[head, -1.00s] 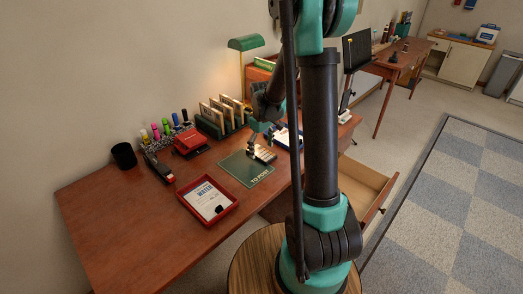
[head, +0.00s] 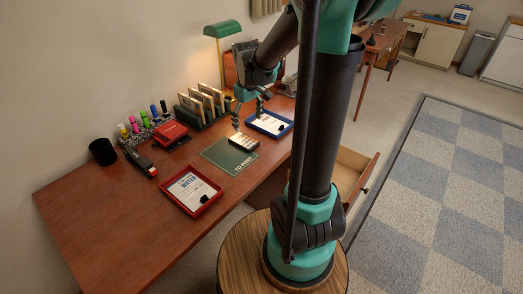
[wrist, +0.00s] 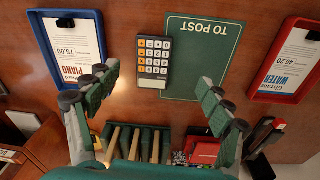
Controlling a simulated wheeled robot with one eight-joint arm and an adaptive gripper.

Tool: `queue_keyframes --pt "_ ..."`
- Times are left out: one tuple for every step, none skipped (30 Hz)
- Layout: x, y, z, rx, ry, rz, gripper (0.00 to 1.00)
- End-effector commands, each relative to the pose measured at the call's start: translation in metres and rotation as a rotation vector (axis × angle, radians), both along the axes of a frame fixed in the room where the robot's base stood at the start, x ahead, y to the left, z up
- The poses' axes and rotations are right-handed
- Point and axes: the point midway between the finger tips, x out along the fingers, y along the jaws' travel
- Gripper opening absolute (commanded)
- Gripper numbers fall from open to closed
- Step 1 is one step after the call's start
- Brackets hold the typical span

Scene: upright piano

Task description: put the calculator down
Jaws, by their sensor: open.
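The calculator (head: 243,141), dark with pale and orange keys, lies flat on the desk at the edge of the green "TO POST" mat (head: 222,158). In the wrist view the calculator (wrist: 153,62) slightly overlaps the mat's left edge; the mat (wrist: 205,62) is otherwise bare. My gripper (head: 248,112) is above and behind the calculator, apart from it. In the wrist view my gripper (wrist: 157,76) is wide open, with nothing between its fingers.
A red tray (head: 190,207) and a blue tray (head: 263,131), each with a paper, flank the mat. The desk's front left is clear.

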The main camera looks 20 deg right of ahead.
Motion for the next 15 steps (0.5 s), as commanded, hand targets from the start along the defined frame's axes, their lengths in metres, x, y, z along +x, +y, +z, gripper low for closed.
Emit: queue_keyframes --pt "-0.022 -0.005 -0.005 0.006 -0.027 -0.047 0.8" --pt "-0.033 -0.007 -0.008 0.01 -0.045 -0.079 0.8" --pt "-0.049 -0.01 -0.012 0.017 -0.07 -0.12 0.8" --pt "-0.06 -0.012 -0.016 0.022 -0.089 -0.152 0.8" --pt "-0.071 -0.014 -0.02 0.028 -0.106 -0.183 0.8" --pt "-0.086 -0.017 -0.026 0.037 -0.131 -0.226 0.8" --pt "-0.096 -0.019 -0.03 0.043 -0.149 -0.255 0.8" --pt "-0.107 -0.02 -0.034 0.049 -0.164 -0.284 0.8" --pt "-0.119 -0.022 -0.04 0.059 -0.187 -0.319 0.8" --pt "-0.128 -0.023 -0.044 0.065 -0.201 -0.345 0.8" --pt "-0.136 -0.024 -0.048 0.072 -0.215 -0.369 0.8" --pt "-0.145 -0.025 -0.053 0.08 -0.231 -0.396 0.8" --pt "-0.152 -0.026 -0.057 0.085 -0.242 -0.414 0.8" --pt "-0.157 -0.027 -0.06 0.09 -0.25 -0.432 0.8" --pt "-0.163 -0.027 -0.063 0.096 -0.261 -0.448 0.8"
